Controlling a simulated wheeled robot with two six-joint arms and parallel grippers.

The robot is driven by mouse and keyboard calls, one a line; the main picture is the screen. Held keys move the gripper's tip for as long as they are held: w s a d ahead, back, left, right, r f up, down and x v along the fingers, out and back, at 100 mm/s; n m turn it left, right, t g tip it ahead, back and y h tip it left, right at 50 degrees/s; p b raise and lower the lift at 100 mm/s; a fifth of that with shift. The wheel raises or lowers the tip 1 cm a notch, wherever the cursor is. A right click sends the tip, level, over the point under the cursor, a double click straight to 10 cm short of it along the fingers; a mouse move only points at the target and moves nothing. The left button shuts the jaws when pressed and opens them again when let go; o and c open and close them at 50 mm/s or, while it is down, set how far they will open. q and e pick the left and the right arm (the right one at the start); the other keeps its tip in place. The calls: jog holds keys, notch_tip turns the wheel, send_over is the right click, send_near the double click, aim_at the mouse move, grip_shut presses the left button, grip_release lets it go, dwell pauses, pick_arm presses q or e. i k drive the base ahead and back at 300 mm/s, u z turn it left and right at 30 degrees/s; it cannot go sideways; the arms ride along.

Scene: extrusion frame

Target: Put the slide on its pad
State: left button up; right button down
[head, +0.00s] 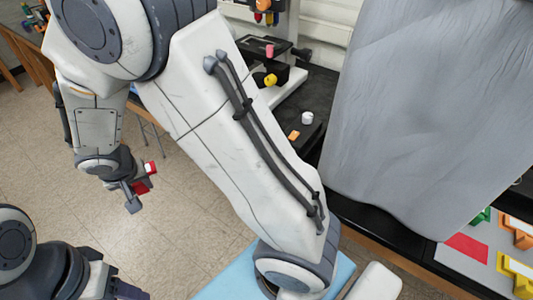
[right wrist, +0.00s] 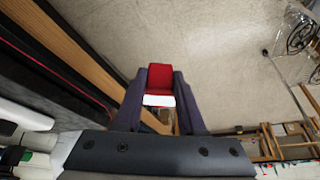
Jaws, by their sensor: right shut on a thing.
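The slide, a red block with a white end, is held in my right gripper (head: 139,191). In the head view the slide (head: 151,168) shows partly between the fingers, above the tiled floor at left. In the right wrist view the slide (right wrist: 159,78) sits between both dark fingers (right wrist: 158,101), its white part toward the palm. A flat red pad (head: 466,248) lies bare on a grey board at lower right, far from this gripper. Part of my left arm shows at the lower left edge; its gripper (head: 118,287) is cut off and its opening is unclear.
The grey board (head: 449,266) also carries green, orange and yellow pieces (head: 516,266). A large grey draped cover (head: 430,110) stands behind it. A black bench (head: 318,90) holds a microscope-like device and small coloured pieces. Wooden furniture (head: 25,50) stands far left.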

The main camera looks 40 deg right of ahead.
aim_at(466, 244)
jog(key=z, duration=0.3)
jog(key=k, duration=0.85)
jog(key=z, duration=0.9)
jog(key=k, duration=0.45)
jog(key=z, duration=0.35)
